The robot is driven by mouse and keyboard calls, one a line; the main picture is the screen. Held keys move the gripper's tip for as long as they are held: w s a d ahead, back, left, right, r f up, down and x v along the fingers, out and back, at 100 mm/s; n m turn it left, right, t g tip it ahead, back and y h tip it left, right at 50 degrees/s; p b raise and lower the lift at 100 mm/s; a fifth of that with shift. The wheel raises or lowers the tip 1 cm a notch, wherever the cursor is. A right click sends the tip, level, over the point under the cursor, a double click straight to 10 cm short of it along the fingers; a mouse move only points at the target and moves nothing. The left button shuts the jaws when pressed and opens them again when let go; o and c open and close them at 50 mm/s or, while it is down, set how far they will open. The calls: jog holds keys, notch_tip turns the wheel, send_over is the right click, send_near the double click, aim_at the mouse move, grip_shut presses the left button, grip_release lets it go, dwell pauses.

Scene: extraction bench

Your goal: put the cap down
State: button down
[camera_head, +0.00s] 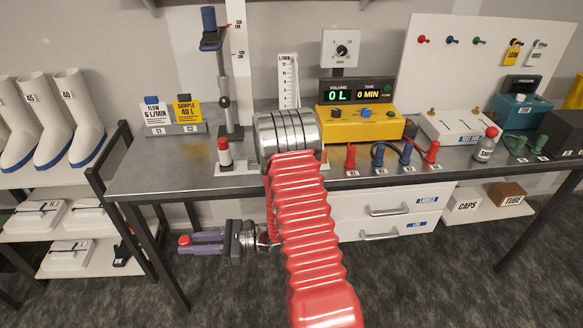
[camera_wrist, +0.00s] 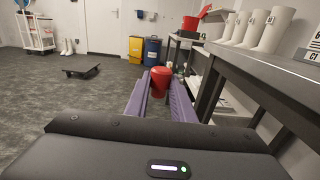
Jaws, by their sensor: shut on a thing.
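My gripper (camera_head: 188,244) has purple fingers that point left in the head view, in front of the bench and below its top edge. The fingers are shut on a small red cap (camera_head: 184,240) near their tips. In the wrist view the red cap (camera_wrist: 160,81) sits between the two purple fingers, with its lower part partly hidden by them. The cap is in the air, clear of the grey bench top (camera_head: 155,181).
On the bench stand a red-topped holder (camera_head: 224,151), a yellow meter (camera_head: 360,123), several red and blue connectors and a bottle (camera_head: 486,145). The bench's front left is clear. A shelf with white boots (camera_head: 75,118) stands left. A box marked CAPS (camera_head: 467,207) sits below the bench.

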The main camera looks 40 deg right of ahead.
jog(key=d+r+m+t+h, duration=0.2)
jog(key=d+r+m+h, duration=0.2)
jog(key=d, duration=0.8)
jog(key=d+r+m+t+h, duration=0.3)
jog(key=d+r+h, duration=0.3)
jog(key=d, duration=0.7)
jog(key=d+r+m+t+h, duration=0.2)
jog(key=d+r+m+h, duration=0.2)
jog(key=d, duration=0.9)
notch_tip(320, 180, up, 5)
jog(key=shift+w+d+f+m+h, duration=0.2)
jog(key=shift+m+h, duration=0.2)
jog(key=shift+h, duration=0.7)
jog(key=a+f+n+g+y, duration=0.2)
jog(key=a+f+n+y, duration=0.2)
jog(key=a, duration=0.8)
jog(key=a+f+n+g+y, duration=0.2)
jog(key=a+f+n+y, duration=0.2)
jog(key=a, duration=0.9)
jog(key=a+f+n+g+y, duration=0.3)
jog(key=a+f+y, duration=0.5)
jog(key=a+f, duration=0.2)
jog(key=shift+s+a+f+n, duration=0.15)
jog(key=shift+a+f+n, duration=0.2)
jog(key=shift+a, duration=0.85)
